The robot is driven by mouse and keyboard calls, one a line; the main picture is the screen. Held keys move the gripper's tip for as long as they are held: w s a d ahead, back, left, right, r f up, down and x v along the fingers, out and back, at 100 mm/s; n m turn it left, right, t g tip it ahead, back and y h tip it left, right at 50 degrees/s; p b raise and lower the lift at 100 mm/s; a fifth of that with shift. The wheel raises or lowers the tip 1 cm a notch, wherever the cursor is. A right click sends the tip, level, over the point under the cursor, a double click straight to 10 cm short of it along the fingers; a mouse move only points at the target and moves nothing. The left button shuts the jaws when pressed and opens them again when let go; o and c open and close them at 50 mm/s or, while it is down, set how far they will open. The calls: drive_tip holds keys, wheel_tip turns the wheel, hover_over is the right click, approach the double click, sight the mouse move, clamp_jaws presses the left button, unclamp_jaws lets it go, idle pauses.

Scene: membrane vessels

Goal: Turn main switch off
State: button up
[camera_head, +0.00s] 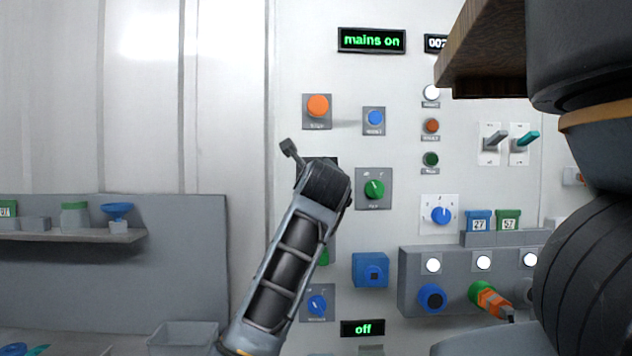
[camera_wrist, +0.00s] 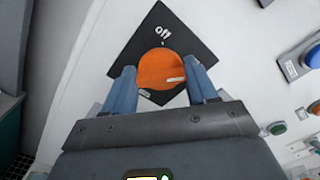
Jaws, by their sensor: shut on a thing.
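The main switch is an orange round knob (camera_wrist: 160,66) on a black square plate (camera_wrist: 190,38) in the wrist view. The plate reads "off" above the knob, and a smaller label shows at its lower left. A small pale mark lies on the knob's right part. My gripper (camera_wrist: 160,74) has one blue-grey finger on each side of the knob and is shut on it. In the head view my wrist covers the switch; only a dark edge of the plate (camera_head: 328,161) shows. The display (camera_head: 371,40) above reads "mains on" in green.
An orange button (camera_head: 318,106) and a blue button (camera_head: 375,118) sit above my wrist. A green knob (camera_head: 374,190) is close on its right. A blue knob (camera_head: 317,305) and an "off" display (camera_head: 363,328) are below. A shelf (camera_head: 80,235) stands at left.

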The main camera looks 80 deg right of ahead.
drive_tip(key=shift+n, duration=0.3)
drive_tip(key=shift+f+n+p, duration=0.2)
drive_tip(key=shift+n+p, duration=0.5)
drive_tip(key=shift+n, duration=3.1)
drive_tip(key=shift+f+n+p, duration=0.2)
drive_tip(key=shift+n+p, duration=0.5)
drive_tip(key=shift+n, duration=3.1)
drive_tip(key=o, duration=1.1)
drive_tip(key=shift+c, duration=0.2)
drive_tip(key=b+v, duration=0.1)
drive_tip(key=v, duration=0.7)
drive_tip(key=shift+b, duration=0.4)
